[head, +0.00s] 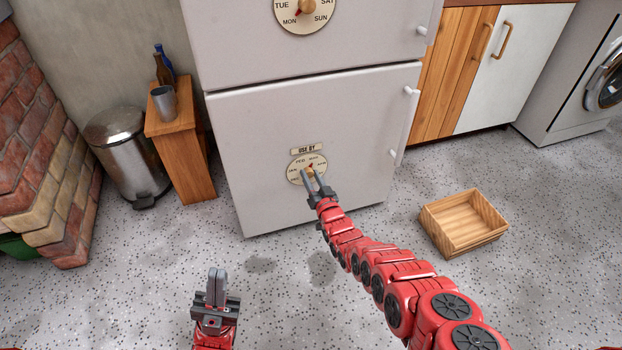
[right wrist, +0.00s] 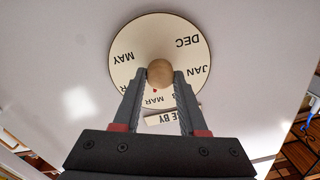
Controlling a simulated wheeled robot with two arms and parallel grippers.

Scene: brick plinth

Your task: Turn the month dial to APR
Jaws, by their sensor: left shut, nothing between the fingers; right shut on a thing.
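The month dial (head: 293,176) is a round cream disc on the lower fridge door, under a "USE BY" label (head: 307,149). In the right wrist view, the dial (right wrist: 135,40) appears upside down with DEC, JAN, MAR and MAY readable. My right gripper (head: 309,174) is shut on its round wooden knob (right wrist: 160,72), one finger on each side. A small red pointer mark shows beside the knob on the MAR side. The fingers partly hide other months. My left gripper (head: 217,272) is shut and empty, low in front of the fridge, away from the dial.
Another dial (head: 304,14) with weekday names is on the upper fridge door. A wooden crate (head: 463,222) lies on the floor at right. A steel bin (head: 126,150) and a small wooden stand (head: 183,158) are left of the fridge. The floor between is clear.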

